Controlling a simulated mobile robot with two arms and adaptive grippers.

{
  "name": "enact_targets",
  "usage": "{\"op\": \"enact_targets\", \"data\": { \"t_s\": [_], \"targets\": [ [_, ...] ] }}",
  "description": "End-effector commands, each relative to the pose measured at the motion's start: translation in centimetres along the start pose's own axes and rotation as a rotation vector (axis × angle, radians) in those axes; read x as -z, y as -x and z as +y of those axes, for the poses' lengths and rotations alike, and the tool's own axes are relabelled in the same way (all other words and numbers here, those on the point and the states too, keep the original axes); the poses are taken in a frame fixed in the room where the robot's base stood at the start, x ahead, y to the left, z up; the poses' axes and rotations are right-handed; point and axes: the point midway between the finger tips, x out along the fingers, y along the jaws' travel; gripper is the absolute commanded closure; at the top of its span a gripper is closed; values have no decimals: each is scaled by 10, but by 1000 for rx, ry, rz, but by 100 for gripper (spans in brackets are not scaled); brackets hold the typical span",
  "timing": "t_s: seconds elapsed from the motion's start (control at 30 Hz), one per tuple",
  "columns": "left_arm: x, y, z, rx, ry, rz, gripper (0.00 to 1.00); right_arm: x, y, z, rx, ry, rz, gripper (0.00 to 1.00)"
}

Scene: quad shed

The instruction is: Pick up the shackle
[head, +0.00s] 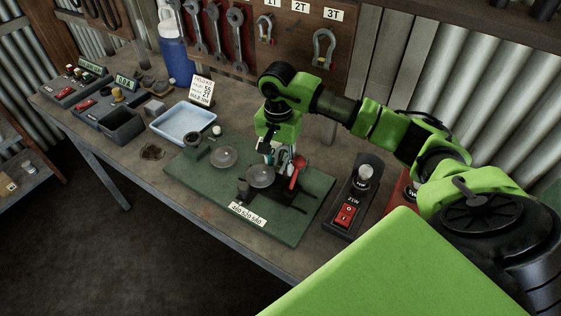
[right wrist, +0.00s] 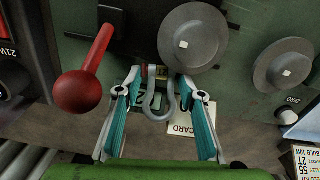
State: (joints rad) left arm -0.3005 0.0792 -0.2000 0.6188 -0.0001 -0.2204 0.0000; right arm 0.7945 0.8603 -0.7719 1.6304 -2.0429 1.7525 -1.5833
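In the right wrist view a small grey bow shackle (right wrist: 159,113) lies between the fingertips of my right gripper (right wrist: 160,80). Its rounded bow points down the picture, and a yellow and red detail shows at its top. The two teal-padded fingers stand apart on either side of it, close to it, with no clear contact visible. In the head view my right gripper (head: 279,157) points down at the back of the green mat (head: 303,214), and the shackle cannot be made out there. My left gripper is not in view.
A red-knobbed lever (right wrist: 82,92) and round grey discs (right wrist: 193,38) stand close to the fingers. A white card (right wrist: 197,122) lies beside the right finger. Other shackles (head: 323,48) hang on the back board. A blue-white tray (head: 183,124) stands left of the mat.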

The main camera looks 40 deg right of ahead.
Motion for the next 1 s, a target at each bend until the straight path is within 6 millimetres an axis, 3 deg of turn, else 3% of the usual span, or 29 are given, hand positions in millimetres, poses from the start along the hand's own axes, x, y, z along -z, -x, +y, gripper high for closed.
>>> {"op": "enact_targets", "data": {
  "t_s": [0.3,0.47,0.67,0.9,1.0],
  "targets": [
    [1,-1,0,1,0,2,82,0,2,0,1,-1,1,88],
    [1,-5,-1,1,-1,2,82,1,13,-1,3,-1,1,88],
    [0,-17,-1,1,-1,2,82,1,46,-1,6,0,3,88],
    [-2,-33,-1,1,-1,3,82,1,107,0,8,0,5,88],
    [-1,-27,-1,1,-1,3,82,2,131,1,5,-2,4,88]
  ]
}}
